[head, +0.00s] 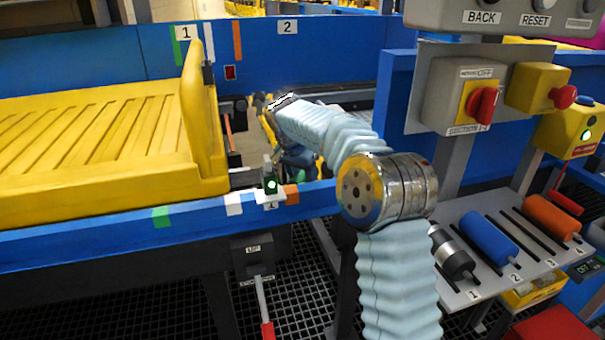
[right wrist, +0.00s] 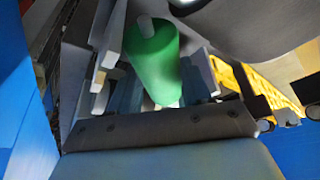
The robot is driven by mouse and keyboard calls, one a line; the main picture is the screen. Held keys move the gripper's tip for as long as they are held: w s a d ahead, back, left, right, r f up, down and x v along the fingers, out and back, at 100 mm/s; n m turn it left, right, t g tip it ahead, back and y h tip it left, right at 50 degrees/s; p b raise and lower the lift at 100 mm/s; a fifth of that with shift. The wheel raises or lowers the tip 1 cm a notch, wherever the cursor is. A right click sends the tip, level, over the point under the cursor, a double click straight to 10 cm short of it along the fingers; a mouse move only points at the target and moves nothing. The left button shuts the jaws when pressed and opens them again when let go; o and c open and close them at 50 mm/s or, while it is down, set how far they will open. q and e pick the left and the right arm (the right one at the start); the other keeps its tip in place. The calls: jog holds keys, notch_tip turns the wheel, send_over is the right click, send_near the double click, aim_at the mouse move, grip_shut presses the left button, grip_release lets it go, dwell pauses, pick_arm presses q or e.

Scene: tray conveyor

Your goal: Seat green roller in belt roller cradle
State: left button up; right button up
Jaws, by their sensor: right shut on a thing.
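The green roller (right wrist: 152,62) shows in the right wrist view, with a pale grey shaft end. My right gripper (head: 282,102) is over the gap in the conveyor in the head view, its fingers mostly hidden by my arm. It is shut on the green roller. Grey notched brackets (right wrist: 112,50), which look like part of the roller cradle, stand beside the roller in the wrist view. I cannot tell whether the roller's ends touch or rest in them. The roller is hidden in the head view. My left gripper is not in view.
A yellow tray (head: 190,170) stands on the blue conveyor left of the gap. A shelf at right (head: 492,275) holds a black roller (head: 452,256), a blue roller (head: 487,238) and an orange roller (head: 552,217). Switch boxes (head: 445,95) stand above it. A red-handled lever (head: 264,310) hangs below.

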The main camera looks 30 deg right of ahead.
jog(key=shift+f, duration=0.15)
jog(key=o, duration=1.3)
jog(key=shift+r+p, duration=0.3)
jog(key=shift+r, duration=0.15)
jog(key=p+v, duration=0.1)
jog(key=v, duration=1.1)
jog(key=shift+s+r, duration=0.1)
jog(key=shift+r, duration=0.1)
